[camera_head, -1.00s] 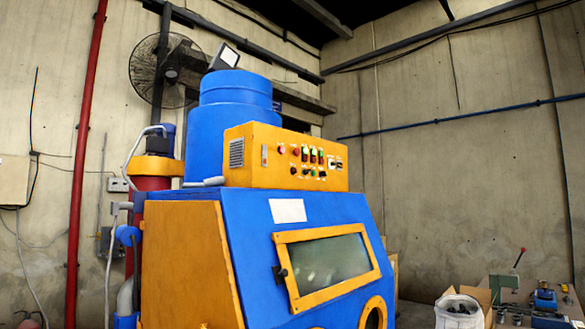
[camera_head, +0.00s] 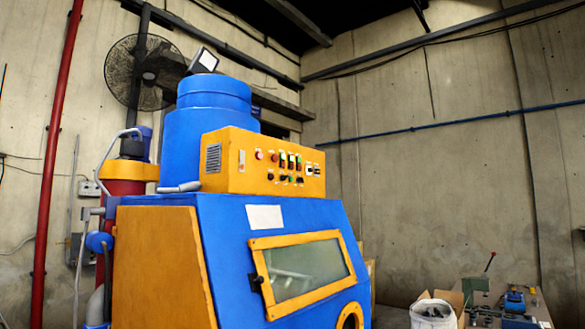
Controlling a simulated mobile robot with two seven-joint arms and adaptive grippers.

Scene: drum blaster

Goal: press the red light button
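The yellow control box (camera_head: 225,165) sits on top of the blue and orange blasting machine (camera_head: 225,235). A red round light or button (camera_head: 259,155) is at the left of the upper row on its front panel. Several small switches and lights, some green and red, are to its right, with dark knobs below. The parts are too small to tell exactly which is the red light button. Neither of my grippers shows in the view.
The machine has a window (camera_head: 305,270) with a yellow frame and a round port (camera_head: 350,318) below it. A white bucket (camera_head: 433,312) and a cluttered bench (camera_head: 500,305) are at the lower right. A red pipe (camera_head: 55,150) stands at the left by the wall.

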